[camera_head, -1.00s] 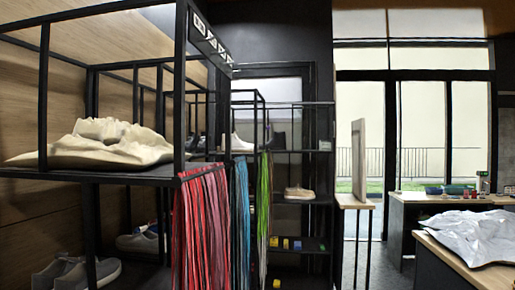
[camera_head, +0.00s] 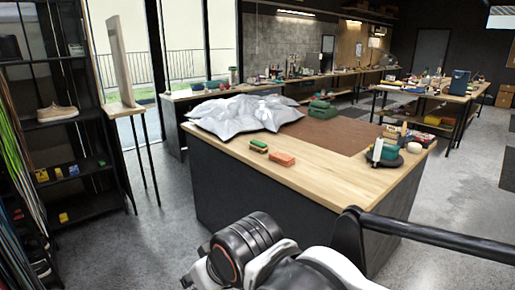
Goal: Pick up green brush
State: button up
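A small green block with a darker underside, which looks like the green brush (camera_head: 259,146), lies on the wooden top of the counter (camera_head: 225,145) near its front edge. An orange-red block of similar shape (camera_head: 282,159) lies just to its right, a small gap apart. Part of my arm shows at the bottom of the view, in front of and below the counter. My gripper's fingertips are not visible, so I cannot see what it does. Nothing hides the green block.
Crumpled silver-grey sheeting (camera_head: 245,114) lies on the counter's back left, beside a brown mat (camera_head: 335,132). A green case (camera_head: 322,110) stands at the back. A dark round tray (camera_head: 382,159) with small items is at the right. Grey floor is open around the counter.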

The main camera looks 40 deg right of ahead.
aim_at(259, 146)
jog(key=z, duration=0.55)
jog(key=i+j+z, duration=0.1)
jog(key=i+z, duration=0.25)
jog(key=i+j+z, duration=0.15)
jog(key=i+z, duration=0.25)
jog(key=i+j+z, duration=0.35)
jog(key=k+l, duration=0.05)
jog(key=l, duration=0.05)
